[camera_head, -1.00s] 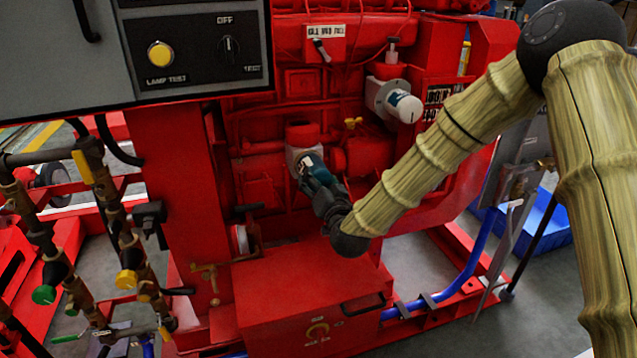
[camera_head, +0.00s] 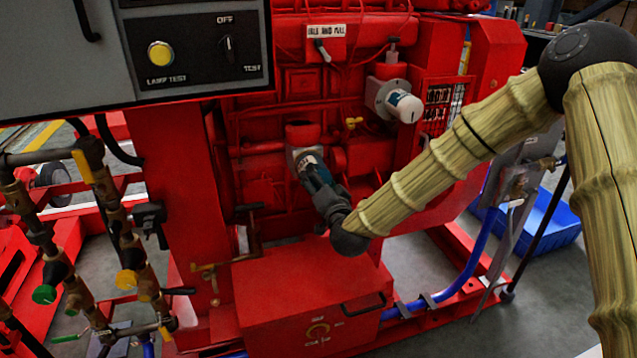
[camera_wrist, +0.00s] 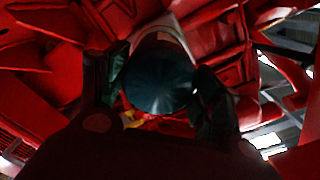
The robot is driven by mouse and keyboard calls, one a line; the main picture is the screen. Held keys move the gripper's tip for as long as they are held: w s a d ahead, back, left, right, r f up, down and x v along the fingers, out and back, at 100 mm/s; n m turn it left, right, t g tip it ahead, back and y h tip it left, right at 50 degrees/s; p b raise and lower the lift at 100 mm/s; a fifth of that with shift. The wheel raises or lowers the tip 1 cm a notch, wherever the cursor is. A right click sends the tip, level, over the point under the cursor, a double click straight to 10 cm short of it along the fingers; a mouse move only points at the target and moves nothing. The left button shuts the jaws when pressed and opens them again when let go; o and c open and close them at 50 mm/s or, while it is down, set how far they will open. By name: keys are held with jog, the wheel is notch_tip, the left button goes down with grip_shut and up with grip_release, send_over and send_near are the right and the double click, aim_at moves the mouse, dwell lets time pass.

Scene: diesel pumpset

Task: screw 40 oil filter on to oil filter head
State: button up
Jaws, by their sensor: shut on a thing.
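The oil filter (camera_head: 296,154), a white cylinder with a dark teal end, is directly below the red round oil filter head (camera_head: 302,131). Its upper end appears close to or touching the head; I cannot tell whether the threads are engaged. My gripper (camera_head: 313,171) is shut on the filter from below and to the right, hiding part of it. In the wrist view the filter's dark teal end (camera_wrist: 158,82) faces the camera, with my gripper's fingers (camera_wrist: 160,85) on both sides.
A second white filter (camera_head: 404,106) is mounted to the upper right. A red box with a handle (camera_head: 315,295) stands below my wrist. A grey control panel (camera_head: 195,50) is at upper left. Brass and black valve pipes (camera_head: 100,215) stand at left.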

jog(key=m, duration=0.4)
jog(key=shift+m+b, duration=0.3)
jog(key=shift+b, duration=0.1)
jog(key=shift+r+m, duration=0.15)
jog(key=shift+m, duration=0.45)
jog(key=shift+f+m+b, duration=0.2)
jog(key=shift+m+b, duration=0.45)
jog(key=shift+m, duration=0.45)
jog(key=m+b, duration=0.2)
jog(key=m, duration=0.3)
jog(key=shift+r+m+b, duration=0.2)
jog(key=shift+m+b, duration=0.1)
jog(key=shift+m, duration=0.6)
